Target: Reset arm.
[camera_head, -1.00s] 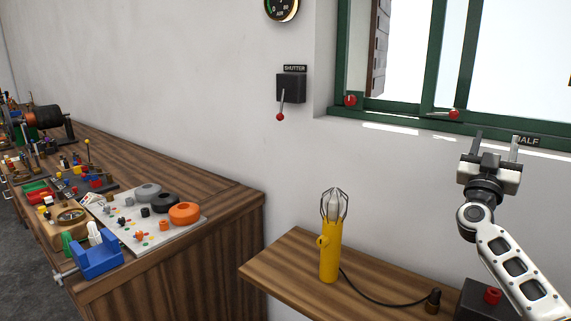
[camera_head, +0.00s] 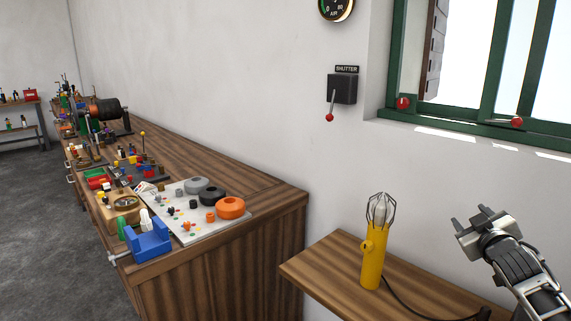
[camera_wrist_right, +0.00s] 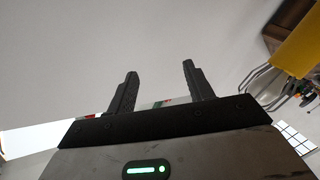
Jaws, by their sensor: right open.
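My right gripper (camera_head: 472,222) is open and empty, raised in the air to the right of the yellow caged lamp (camera_head: 373,262) in the head view. In the right wrist view its two fingers (camera_wrist_right: 158,82) stand apart with nothing between them. Part of the yellow lamp (camera_wrist_right: 302,50) and its wire cage show at the right edge of that view. My left gripper does not show in either view.
The yellow lamp stands on a small wooden shelf (camera_head: 325,270). A shutter lever box (camera_head: 342,89) hangs on the wall, left of the green-framed window (camera_head: 470,115). A long wooden bench (camera_head: 255,215) holds many small parts and a blue vise (camera_head: 148,241).

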